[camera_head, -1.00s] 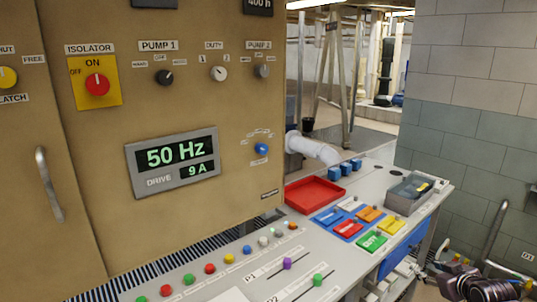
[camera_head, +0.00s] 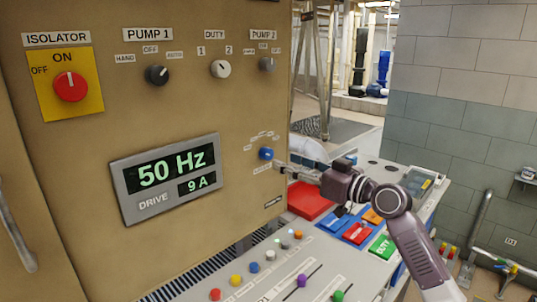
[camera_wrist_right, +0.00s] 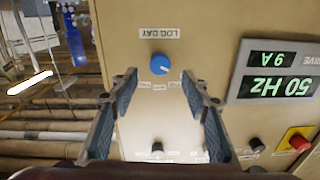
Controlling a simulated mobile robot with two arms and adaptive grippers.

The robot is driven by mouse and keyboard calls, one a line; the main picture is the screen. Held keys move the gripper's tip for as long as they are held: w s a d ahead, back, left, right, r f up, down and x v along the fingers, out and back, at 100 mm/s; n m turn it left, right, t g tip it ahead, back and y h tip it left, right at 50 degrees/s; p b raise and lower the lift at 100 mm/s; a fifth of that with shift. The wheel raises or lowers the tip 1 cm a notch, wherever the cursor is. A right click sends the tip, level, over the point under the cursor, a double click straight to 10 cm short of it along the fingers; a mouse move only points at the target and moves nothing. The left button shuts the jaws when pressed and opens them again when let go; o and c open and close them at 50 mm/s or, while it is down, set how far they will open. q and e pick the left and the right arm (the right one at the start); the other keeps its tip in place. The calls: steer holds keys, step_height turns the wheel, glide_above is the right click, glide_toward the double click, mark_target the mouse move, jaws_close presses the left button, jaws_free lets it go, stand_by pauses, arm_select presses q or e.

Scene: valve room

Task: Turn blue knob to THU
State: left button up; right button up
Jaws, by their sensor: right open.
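The blue knob (camera_head: 265,153) is on the tan panel, right of the drive display, with small day labels around it too blurred to read. It shows in the right wrist view (camera_wrist_right: 160,64), upside down, below a LOG DAY sign (camera_wrist_right: 159,32). A pale pointer mark on its face points to the lower right in that view. My right gripper (camera_head: 281,168) is open in front of the panel, close to the knob. In the right wrist view its fingers (camera_wrist_right: 159,78) are spread, with the knob showing just beyond the gap between the tips. My left gripper is not in view.
A drive display (camera_head: 168,176) reads 50 Hz and 9 A. PUMP 1 (camera_head: 157,74), DUTY (camera_head: 221,69) and PUMP 2 (camera_head: 267,64) knobs sit above. A desk with buttons, sliders and a red tray (camera_head: 309,201) lies below, with the right arm over it.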

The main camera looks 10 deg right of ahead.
mark_target(270, 156)
steer(key=shift+r+p+x, duration=0.15)
steer(key=shift+p+x, duration=0.15)
steer(key=shift+x, duration=0.3)
steer(key=shift+r+p+x, duration=0.15)
steer(key=shift+p+x, duration=0.1)
steer(key=shift+x, duration=0.4)
steer(key=x, duration=0.2)
steer(key=shift+w+a+f+p, duration=0.25)
steer(key=shift+w+p, duration=0.05)
steer(key=shift+w+a, duration=0.2)
steer(key=shift+w, duration=0.2)
steer(key=shift+f, duration=0.1)
steer(key=c, duration=1.2)
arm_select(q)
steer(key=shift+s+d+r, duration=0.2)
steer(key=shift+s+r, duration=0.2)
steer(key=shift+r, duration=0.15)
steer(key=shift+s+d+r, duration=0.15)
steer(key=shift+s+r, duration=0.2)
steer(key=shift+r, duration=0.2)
arm_select(e)
steer(key=shift+o, duration=0.2)
